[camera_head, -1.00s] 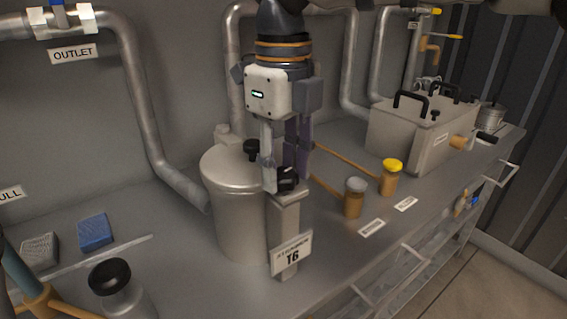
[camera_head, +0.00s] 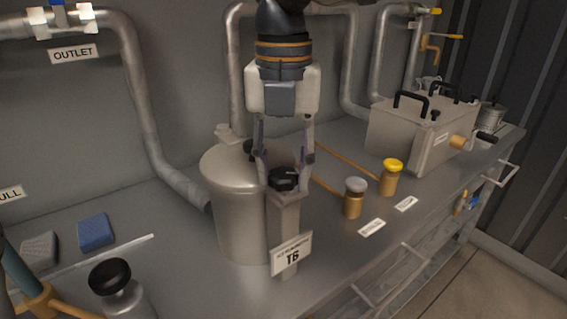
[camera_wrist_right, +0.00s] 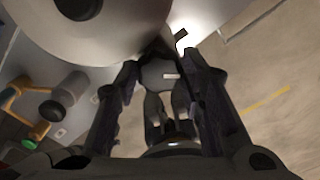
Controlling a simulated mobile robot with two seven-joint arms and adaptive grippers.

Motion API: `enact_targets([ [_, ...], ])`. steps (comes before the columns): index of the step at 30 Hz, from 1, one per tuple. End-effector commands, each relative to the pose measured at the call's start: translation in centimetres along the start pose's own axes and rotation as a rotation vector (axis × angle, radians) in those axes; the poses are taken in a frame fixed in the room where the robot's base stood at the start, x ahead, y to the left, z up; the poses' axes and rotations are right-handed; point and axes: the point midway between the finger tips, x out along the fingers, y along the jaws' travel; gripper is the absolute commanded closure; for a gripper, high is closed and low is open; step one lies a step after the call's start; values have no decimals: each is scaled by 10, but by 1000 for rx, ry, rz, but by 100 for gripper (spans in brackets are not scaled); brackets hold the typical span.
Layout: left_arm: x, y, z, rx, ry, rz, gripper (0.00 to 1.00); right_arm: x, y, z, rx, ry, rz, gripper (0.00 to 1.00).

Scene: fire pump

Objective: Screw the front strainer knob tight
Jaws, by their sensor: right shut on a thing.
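The front strainer knob (camera_head: 283,180) is black and sits on top of a square metal post on the near side of the round metal strainer pot (camera_head: 238,215). The post carries a label reading T6 (camera_head: 291,254). My right gripper (camera_head: 284,172) points down from above, with one finger on each side of the knob, shut on it. In the right wrist view the fingers (camera_wrist_right: 160,110) flank a dark shape between them; the knob is hard to make out there. A second black knob (camera_head: 250,147) on the pot's far side is partly behind a finger. My left gripper is out of view.
Two brass fittings, one with a grey cap (camera_head: 354,198) and one with a yellow cap (camera_head: 391,177), stand right of the pot. A metal box with black handles (camera_head: 420,135) is farther back. A blue sponge (camera_head: 95,232) and a black-topped bottle (camera_head: 112,277) are at the left.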

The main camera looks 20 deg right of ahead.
Motion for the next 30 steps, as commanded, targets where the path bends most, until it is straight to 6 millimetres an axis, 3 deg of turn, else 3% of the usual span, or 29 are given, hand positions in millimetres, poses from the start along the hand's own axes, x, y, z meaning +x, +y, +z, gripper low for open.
enact_targets([
  [15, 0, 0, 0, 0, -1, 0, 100, 1, 0, 0, 449, 1, -2, 92],
  [30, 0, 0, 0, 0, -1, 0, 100, 1, 0, 0, 661, 0, -2, 92],
])
